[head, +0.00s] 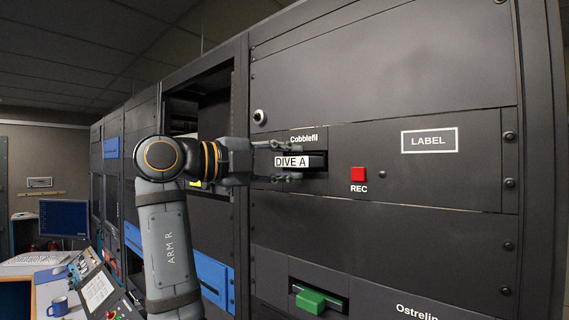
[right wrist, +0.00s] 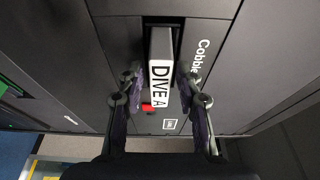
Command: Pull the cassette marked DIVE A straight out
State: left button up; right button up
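The cassette marked DIVE A (head: 292,161) sits in a dark slot in the panel below the word "Cobblefil", its white label end sticking out of the slot. In the right wrist view the cassette (right wrist: 160,75) lies between the fingers, label facing the camera. My right gripper (head: 296,163) is open, with one finger above and one below the cassette in the head view. In the right wrist view my right gripper (right wrist: 159,72) shows a gap between each finger and the cassette. My left gripper is not in view.
A red REC button (head: 358,174) is right of the slot, with a LABEL plate (head: 429,141) further right. A round knob (head: 259,117) is above left. A green cassette (head: 311,301) sits in a lower slot. A desk with a monitor (head: 64,218) stands far left.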

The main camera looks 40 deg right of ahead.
grip_shut()
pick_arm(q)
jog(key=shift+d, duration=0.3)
pick_arm(e)
jog(key=shift+a, duration=0.1)
jog(key=shift+a, duration=0.1)
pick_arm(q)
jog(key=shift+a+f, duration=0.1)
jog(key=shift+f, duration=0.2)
pick_arm(e)
jog(key=shift+s+a, duration=0.2)
jog(key=shift+a, duration=2.55)
pick_arm(q)
jog(key=shift+b, duration=0.3)
pick_arm(e)
jog(key=shift+a, duration=0.1)
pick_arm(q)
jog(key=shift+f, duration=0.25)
pick_arm(e)
jog(key=a, duration=0.3)
jog(key=shift+s, duration=0.15)
jog(key=shift+d, duration=0.25)
